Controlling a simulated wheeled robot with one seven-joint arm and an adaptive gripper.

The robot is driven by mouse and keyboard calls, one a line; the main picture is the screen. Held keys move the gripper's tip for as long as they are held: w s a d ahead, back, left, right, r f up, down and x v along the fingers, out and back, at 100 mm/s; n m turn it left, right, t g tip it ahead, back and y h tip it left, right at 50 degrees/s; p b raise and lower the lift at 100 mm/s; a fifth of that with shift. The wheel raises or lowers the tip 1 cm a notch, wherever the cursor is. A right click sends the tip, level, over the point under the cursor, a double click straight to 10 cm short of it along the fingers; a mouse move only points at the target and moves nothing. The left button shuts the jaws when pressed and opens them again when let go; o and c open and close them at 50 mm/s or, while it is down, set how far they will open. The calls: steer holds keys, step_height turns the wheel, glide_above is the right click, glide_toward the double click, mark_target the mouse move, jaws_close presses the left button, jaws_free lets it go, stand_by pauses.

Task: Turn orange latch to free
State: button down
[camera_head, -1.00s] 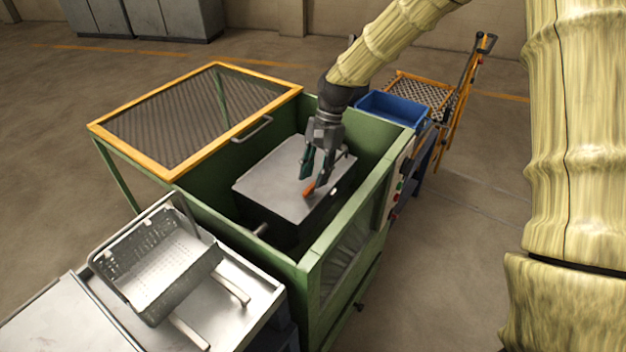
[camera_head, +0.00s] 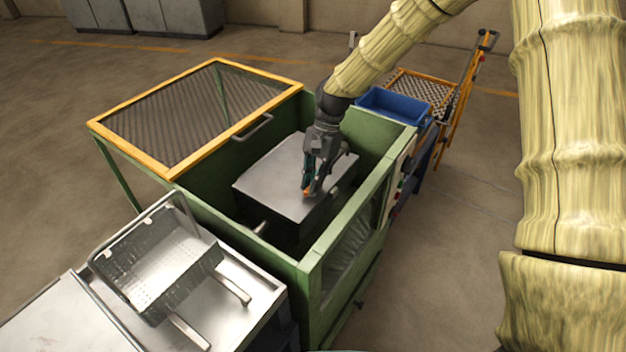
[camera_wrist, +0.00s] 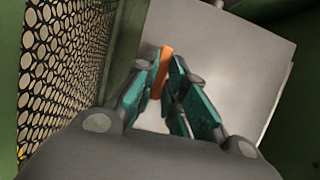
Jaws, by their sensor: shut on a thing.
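The orange latch (camera_head: 306,193) is a small bar on top of a grey metal box lid (camera_head: 268,183) inside the green machine. In the wrist view the latch (camera_wrist: 161,70) stands between the teal fingertips, its far end sticking out past them. My gripper (camera_head: 311,187) points down at the lid and is shut on the latch; the wrist view shows both its fingers (camera_wrist: 163,88) close on either side. The fingers hide much of the latch.
The green machine's walls (camera_head: 345,220) surround the box closely. An orange-framed mesh cover (camera_head: 190,115) stands open at the left. A metal basket (camera_head: 155,265) sits on a steel table at the front left, and a blue bin (camera_head: 393,106) is behind at the right.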

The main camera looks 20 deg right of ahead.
steer(key=shift+r+n+p, duration=0.1)
steer(key=shift+n+p, duration=0.2)
steer(key=shift+p, duration=0.05)
steer(key=n+g+p, duration=0.1)
steer(key=n+p, duration=0.1)
steer(key=shift+a+r+n+h, duration=0.1)
steer(key=shift+r+n+h, duration=0.05)
steer(key=shift+n+h, duration=0.2)
steer(key=n+h+p, duration=0.1)
steer(key=n, duration=0.1)
steer(key=n+h+p, duration=0.1)
steer(key=n+p, duration=0.1)
steer(key=n, duration=0.1)
steer(key=shift+w+a+g, duration=0.1)
steer(key=shift+a+g, duration=0.1)
steer(key=shift+g, duration=0.2)
steer(key=n+h+p, duration=0.1)
steer(key=n+h, duration=0.1)
steer(key=n, duration=0.3)
steer(key=shift+a+p, duration=0.15)
steer(key=shift+p, duration=0.25)
steer(key=n+h, duration=0.1)
steer(key=n, duration=0.1)
steer(key=n+t+p, duration=0.1)
steer(key=n, duration=0.1)
steer(key=shift+f+n+h, duration=0.2)
steer(key=shift+n+h, duration=0.05)
steer(key=shift+h, duration=0.1)
steer(key=c, duration=1.5)
jaws_free()
